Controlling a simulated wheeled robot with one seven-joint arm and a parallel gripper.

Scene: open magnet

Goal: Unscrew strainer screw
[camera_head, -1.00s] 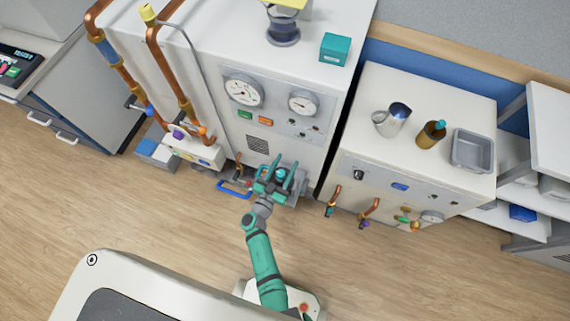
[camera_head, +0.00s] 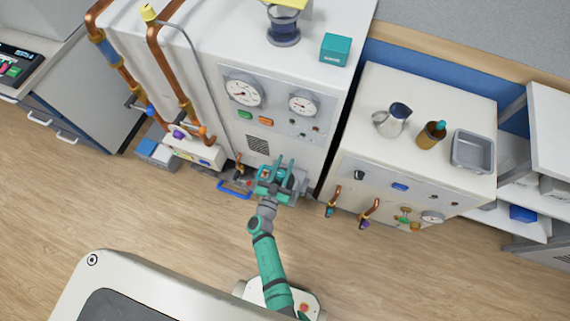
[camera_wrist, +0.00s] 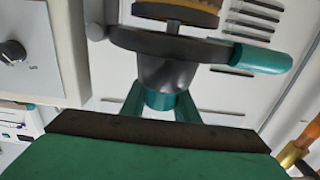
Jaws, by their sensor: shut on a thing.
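My gripper (camera_head: 279,170) is low at the front of the white cabinet with the gauges. In the wrist view my two teal fingers (camera_wrist: 160,108) stand on either side of a teal band (camera_wrist: 160,99) at the end of a grey tapered body (camera_wrist: 165,75). The gripper is shut on this teal end, which appears to be the strainer screw. A grey plate with a teal handle (camera_wrist: 262,58) on its right is joined to the body, and a brass-coloured disc (camera_wrist: 178,12) sits beyond it. In the head view my gripper hides most of the strainer.
A blue handle (camera_head: 235,189) lies just left of my gripper, near a small valve. The white cabinet (camera_head: 258,110) rises behind. A second cabinet (camera_head: 400,165) with copper pipe stubs stands to the right. The wooden floor in front is clear.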

